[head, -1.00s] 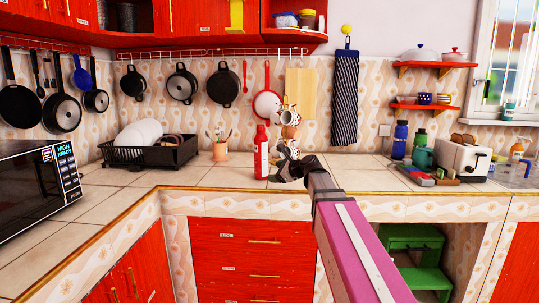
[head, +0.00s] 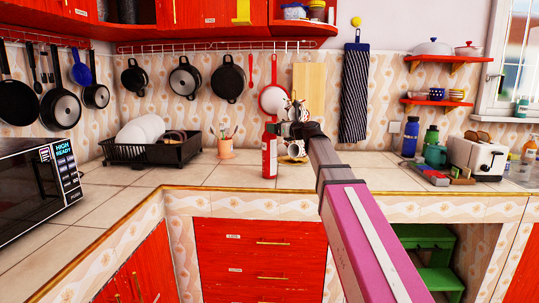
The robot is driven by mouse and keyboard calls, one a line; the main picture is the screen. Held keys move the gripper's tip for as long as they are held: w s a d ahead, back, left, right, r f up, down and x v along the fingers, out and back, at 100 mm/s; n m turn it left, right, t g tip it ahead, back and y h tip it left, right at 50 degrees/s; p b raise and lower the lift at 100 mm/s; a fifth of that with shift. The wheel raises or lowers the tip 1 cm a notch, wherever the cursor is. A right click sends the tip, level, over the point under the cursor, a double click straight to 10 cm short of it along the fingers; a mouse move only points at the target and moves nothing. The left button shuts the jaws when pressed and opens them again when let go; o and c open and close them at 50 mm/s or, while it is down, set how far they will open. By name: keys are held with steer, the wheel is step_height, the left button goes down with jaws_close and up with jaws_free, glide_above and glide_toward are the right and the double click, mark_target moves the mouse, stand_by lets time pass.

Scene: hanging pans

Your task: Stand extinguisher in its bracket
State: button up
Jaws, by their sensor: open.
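The red extinguisher (head: 269,158) stands upright on the tiled counter, near its front edge, with a pale label on its side. My gripper (head: 280,130) is open at the height of the extinguisher's top, just to its right and overlapping its upper part in the picture. I cannot tell whether the fingers touch it or stand around its neck. I cannot make out the bracket in this view.
A mug tree with mugs (head: 298,110) is partly hidden behind my gripper. A utensil pot (head: 225,148) and a black dish rack (head: 150,152) stand left. Pans hang along the wall. The toaster (head: 478,157) and bottles stand right.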

steer(key=x, duration=0.5)
steer(key=shift+w+r, duration=0.1)
jaws_close()
